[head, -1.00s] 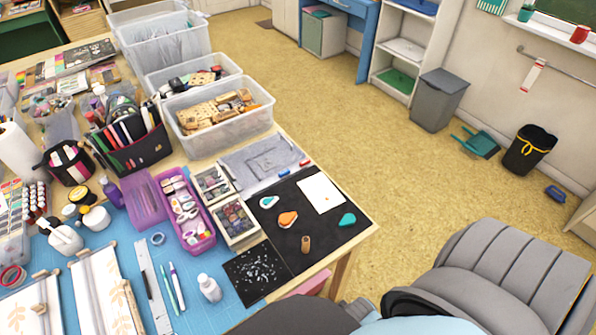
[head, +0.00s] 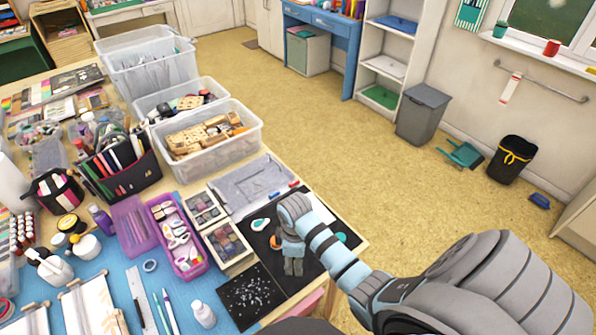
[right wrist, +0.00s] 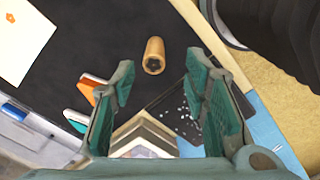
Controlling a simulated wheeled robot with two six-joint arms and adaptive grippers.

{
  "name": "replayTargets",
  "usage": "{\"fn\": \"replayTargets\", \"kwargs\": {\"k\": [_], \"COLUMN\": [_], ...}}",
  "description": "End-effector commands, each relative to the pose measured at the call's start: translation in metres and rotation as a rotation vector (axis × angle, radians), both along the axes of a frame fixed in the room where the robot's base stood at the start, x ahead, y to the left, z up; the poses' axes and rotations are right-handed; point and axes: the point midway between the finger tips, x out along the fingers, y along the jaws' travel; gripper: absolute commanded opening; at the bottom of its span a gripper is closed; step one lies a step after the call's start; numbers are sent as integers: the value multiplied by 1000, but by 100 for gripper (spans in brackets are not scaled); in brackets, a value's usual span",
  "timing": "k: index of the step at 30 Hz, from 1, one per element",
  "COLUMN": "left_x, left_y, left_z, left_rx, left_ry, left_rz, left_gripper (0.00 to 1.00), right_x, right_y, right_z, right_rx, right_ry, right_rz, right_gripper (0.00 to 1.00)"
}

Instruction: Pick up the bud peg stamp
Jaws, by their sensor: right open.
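The bud peg stamp (right wrist: 153,55) is a small wooden cylinder with a dark mark on its end face. In the right wrist view it lies or stands on the black mat (right wrist: 85,30), just beyond my fingertips and roughly between their lines. In the head view my gripper hides it. My right gripper (head: 293,265) is over the mat in the head view. In the right wrist view its fingers (right wrist: 160,70) are wide apart, with nothing between them. My left gripper is not in view.
An orange inkpad (right wrist: 93,87) and a teal inkpad (right wrist: 75,119) are left of my fingers in the wrist view, close to the left finger. A white card (right wrist: 25,38) lies on the mat. A speckled black sheet (head: 249,297) and a sorted tray (head: 226,243) stand left of my gripper.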

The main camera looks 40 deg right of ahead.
Motion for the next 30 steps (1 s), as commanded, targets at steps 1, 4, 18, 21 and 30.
{"fn": "replayTargets", "kwargs": {"k": [1,4,18,21,30], "left_x": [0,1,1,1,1], "left_y": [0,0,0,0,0], "left_z": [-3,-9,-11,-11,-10], "left_rx": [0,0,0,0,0], "left_ry": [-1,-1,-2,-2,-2], "left_rz": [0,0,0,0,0], "left_gripper": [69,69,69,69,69], "right_x": [-1,-1,-1,-1,-1], "right_y": [-4,-9,-8,-8,-8], "right_z": [-10,-31,-43,-43,-41], "right_rx": [-2,-1,-1,-1,-1], "right_ry": [4,3,1,1,0], "right_rz": [-1,-1,-1,-1,-1], "right_gripper": [41,41,16,2,2]}}
